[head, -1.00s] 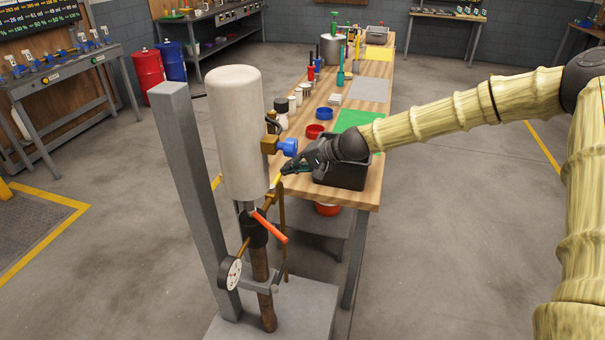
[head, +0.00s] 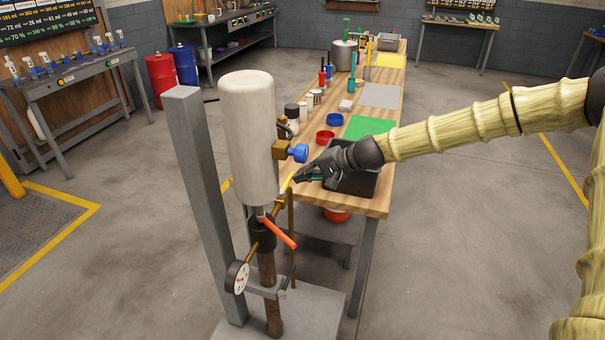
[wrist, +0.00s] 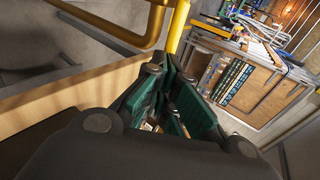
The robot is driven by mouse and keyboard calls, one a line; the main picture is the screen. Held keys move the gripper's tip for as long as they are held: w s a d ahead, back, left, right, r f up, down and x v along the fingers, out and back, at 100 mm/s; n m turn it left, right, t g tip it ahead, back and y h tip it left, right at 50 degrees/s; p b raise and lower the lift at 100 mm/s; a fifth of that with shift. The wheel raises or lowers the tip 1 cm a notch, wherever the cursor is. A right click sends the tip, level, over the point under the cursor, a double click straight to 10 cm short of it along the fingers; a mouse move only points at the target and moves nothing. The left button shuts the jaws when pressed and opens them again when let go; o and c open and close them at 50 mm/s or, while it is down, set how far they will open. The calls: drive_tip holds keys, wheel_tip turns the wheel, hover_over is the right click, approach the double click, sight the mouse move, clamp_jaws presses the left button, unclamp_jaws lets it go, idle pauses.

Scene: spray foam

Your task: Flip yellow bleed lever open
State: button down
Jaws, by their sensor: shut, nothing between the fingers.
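The yellow bleed lever (head: 287,184) is a short, slanted yellow bar on the brass pipework, right of the pale upright cylinder (head: 249,135) and below the blue knob (head: 300,153). My gripper (head: 297,178) comes from the right, its dark green fingers shut and empty close to the lever's upper end. I cannot tell whether they touch it. In the wrist view, a yellow bar, apparently the lever (wrist: 176,27), rises just beyond the gripper's fingertips (wrist: 175,75). A brass pipe (wrist: 115,31) bends to its left.
An orange-red handle (head: 280,232) and a round gauge (head: 237,277) are lower on the stand. A grey post (head: 204,200) is left of the cylinder. A wooden bench (head: 376,202) with a dark bin (head: 355,184) lies behind my gripper. The floor at right is clear.

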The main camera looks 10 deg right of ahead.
drive_tip(key=w+v, duration=0.1)
drive_tip(key=v, duration=1.3)
drive_tip(key=shift+d, duration=0.35)
drive_tip(key=s+a+f+n+g+h, duration=0.1)
drive_tip(key=s+a+f+h, duration=0.1)
drive_tip(key=s+f, duration=0.6)
drive_tip(key=s+a+f+g+h, duration=0.1)
drive_tip(key=s+a+f+g, duration=0.15)
drive_tip(key=f, duration=0.95)
drive_tip(key=s+a+f+n+h, duration=0.1)
drive_tip(key=s+f+h, duration=0.1)
drive_tip(key=s+f, duration=0.65)
drive_tip(key=s+f+n+g+h, duration=0.1)
drive_tip(key=s+f, duration=0.4)
drive_tip(key=s, duration=0.4)
drive_tip(key=s+d+f+n+g+h, duration=0.1)
drive_tip(key=s+f+n, duration=0.1)
drive_tip(key=s+f, duration=0.3)
drive_tip(key=s+d+f+n+g+h, duration=0.1)
drive_tip(key=s+f, duration=0.3)
drive_tip(key=s, duration=1)
drive_tip(key=shift+f+h, duration=0.4)
drive_tip(key=shift+h, duration=0.2)
